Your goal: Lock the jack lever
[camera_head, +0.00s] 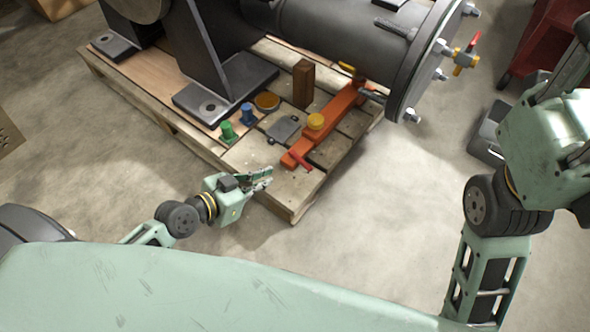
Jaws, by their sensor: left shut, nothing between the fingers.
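An orange jack (343,109) lies on the wooden pallet under the end of the large grey cylinder. It has a yellow round cap (316,121) on top. A small red lever (301,161) sticks out at its near end. My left gripper (266,177) is shut and empty, at the pallet's near edge, to the left of and nearer than the lever, apart from it. My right gripper (570,65) is at the right edge, partly cut off by the frame, far from the jack; its finger state is unclear.
The pallet (295,208) also bears a brown wooden block (303,84), a green peg (228,132), a blue peg (247,114), a small grey plate (284,129) and a black bracket (226,88). A red-handled valve (466,56) projects from the cylinder's flange. Concrete floor is clear around the pallet's near side.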

